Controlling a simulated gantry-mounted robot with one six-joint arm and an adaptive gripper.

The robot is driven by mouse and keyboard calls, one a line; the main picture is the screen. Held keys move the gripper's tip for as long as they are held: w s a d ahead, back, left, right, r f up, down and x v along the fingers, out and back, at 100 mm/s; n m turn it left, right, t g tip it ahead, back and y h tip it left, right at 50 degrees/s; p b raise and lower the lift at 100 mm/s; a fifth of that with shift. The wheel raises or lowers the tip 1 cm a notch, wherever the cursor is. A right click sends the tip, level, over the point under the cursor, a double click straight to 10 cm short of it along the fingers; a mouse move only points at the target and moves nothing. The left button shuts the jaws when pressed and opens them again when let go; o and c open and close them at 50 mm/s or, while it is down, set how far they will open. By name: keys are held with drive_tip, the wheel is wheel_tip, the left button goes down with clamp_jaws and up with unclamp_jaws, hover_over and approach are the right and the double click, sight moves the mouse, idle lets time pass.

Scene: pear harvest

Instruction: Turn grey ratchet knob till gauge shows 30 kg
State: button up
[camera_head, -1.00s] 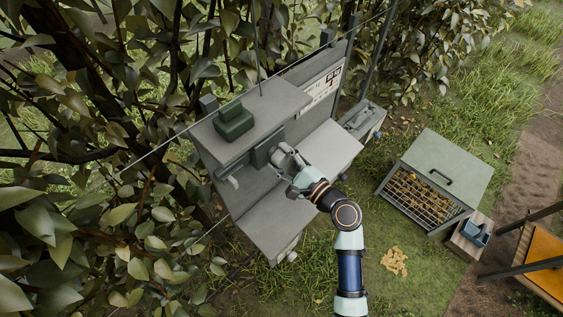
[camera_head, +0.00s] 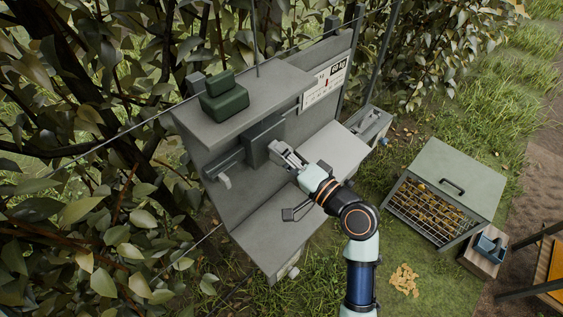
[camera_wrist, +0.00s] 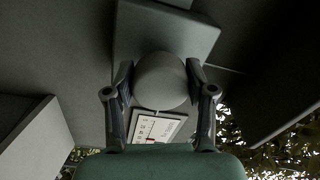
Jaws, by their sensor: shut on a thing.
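The grey ratchet knob (camera_wrist: 162,80) is a smooth rounded cap in the wrist view. It sits against a square grey plate (camera_wrist: 190,25) on the cabinet. My gripper (camera_wrist: 160,92) is shut on the knob, one finger on each side. In the head view my gripper (camera_head: 284,154) reaches the front of the grey ratchet block (camera_head: 264,137); its fingers hide the knob there. The white gauge panel (camera_head: 325,84) stands to the upper right, with a black label that seems to read 60 kg. Part of a white scale panel (camera_wrist: 153,128) also shows below the knob in the wrist view.
A dark green box (camera_head: 224,104) stands on the cabinet's top shelf (camera_head: 200,126). A slatted crate (camera_head: 440,190) stands at right. A taut wire and dense leaves border the cabinet's left and back.

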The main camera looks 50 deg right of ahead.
drive_tip(key=n+b, duration=0.1)
drive_tip(key=n, duration=0.1)
drive_tip(key=n+b, duration=0.3)
drive_tip(key=b, duration=0.1)
drive_tip(key=shift+f+n, duration=0.3)
drive_tip(key=shift+n, duration=0.1)
drive_tip(key=shift+d+r+n+y+b, duration=0.1)
drive_tip(key=shift+n+y+b, duration=0.1)
drive_tip(key=shift+n+b, duration=0.85)
drive_tip(key=shift+r+n+y+b, duration=0.1)
drive_tip(key=shift+n+y+b, duration=0.1)
drive_tip(key=shift+n+b, duration=0.8)
drive_tip(key=shift+n, duration=0.35)
drive_tip(key=o, duration=1.2)
drive_tip(key=shift+c, duration=0.2)
drive_tip(key=s, duration=1.2)
drive_tip(key=shift+f, duration=0.15)
